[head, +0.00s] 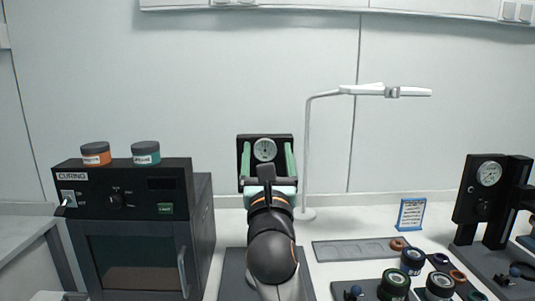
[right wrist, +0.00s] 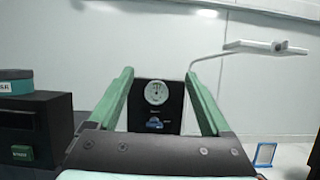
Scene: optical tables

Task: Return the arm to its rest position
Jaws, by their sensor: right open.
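My right arm rises from the bottom middle of the head view. Its right gripper (head: 267,147) has two green fingers spread apart, with nothing between them. The right wrist view also shows the gripper (right wrist: 158,76) open and empty. A black gauge unit (right wrist: 145,122) with a white dial shows between the fingers, farther off. In the head view its dial (head: 264,149) shows too, and my arm hides its lower part. I cannot tell how far the fingers are from it. My left gripper is not in view.
A black curing oven (head: 142,224) with two jars on top stands left of my arm. A white lamp (head: 307,150) stands close behind, to the right. A grey tray (head: 345,250), several dark jars, a blue-framed sign (head: 411,214) and another gauge unit (head: 489,190) occupy the right side.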

